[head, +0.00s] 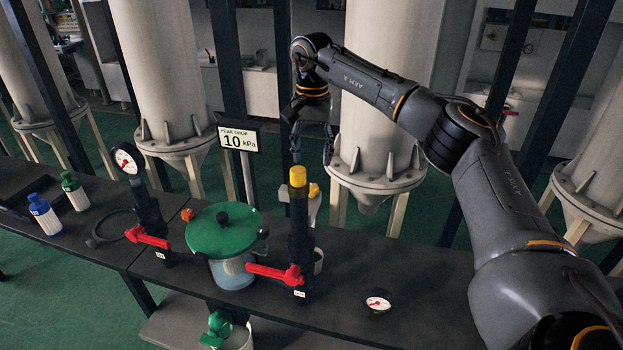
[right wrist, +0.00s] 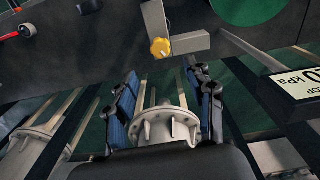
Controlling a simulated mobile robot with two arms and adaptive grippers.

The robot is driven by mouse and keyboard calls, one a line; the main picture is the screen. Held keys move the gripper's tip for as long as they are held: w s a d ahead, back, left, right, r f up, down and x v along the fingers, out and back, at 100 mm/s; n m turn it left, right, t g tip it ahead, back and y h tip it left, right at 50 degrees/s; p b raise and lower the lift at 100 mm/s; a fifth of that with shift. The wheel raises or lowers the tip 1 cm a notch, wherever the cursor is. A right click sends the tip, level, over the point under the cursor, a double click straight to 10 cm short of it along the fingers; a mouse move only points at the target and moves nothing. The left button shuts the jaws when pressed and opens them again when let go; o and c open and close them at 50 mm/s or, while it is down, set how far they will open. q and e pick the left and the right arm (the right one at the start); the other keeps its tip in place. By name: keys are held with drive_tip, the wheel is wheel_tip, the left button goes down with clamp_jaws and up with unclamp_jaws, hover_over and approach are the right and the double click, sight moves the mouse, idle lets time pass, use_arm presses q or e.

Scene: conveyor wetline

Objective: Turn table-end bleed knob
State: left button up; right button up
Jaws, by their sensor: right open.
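A yellow lobed knob (right wrist: 160,47) sits on a pale grey bracket (right wrist: 186,44) at the table edge in the right wrist view. In the head view the yellow knob (head: 314,190) shows partly behind a dark upright pipe (head: 299,232). My right gripper (head: 312,156) hangs pointing down just beyond the table's far edge, above the knob in the picture. In the right wrist view my right gripper (right wrist: 164,82) is open and empty, its blue-padded fingers apart, with the knob ahead between their lines and not touched. My left gripper is not in view.
The dark table (head: 420,285) carries a green-lidded jar (head: 222,232), red-handled valves (head: 275,272), a gauge (head: 378,301) and two capped bottles (head: 45,214). A "10 kPa" sign (head: 239,138) stands left of my right gripper. Large pale vessels (head: 385,110) stand behind it.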

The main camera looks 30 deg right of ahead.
sight(312, 186)
wheel_tip(312, 186, down, 8)
drive_tip(key=shift+f+p, duration=0.25)
drive_tip(key=shift+p, duration=0.7)
clamp_jaws()
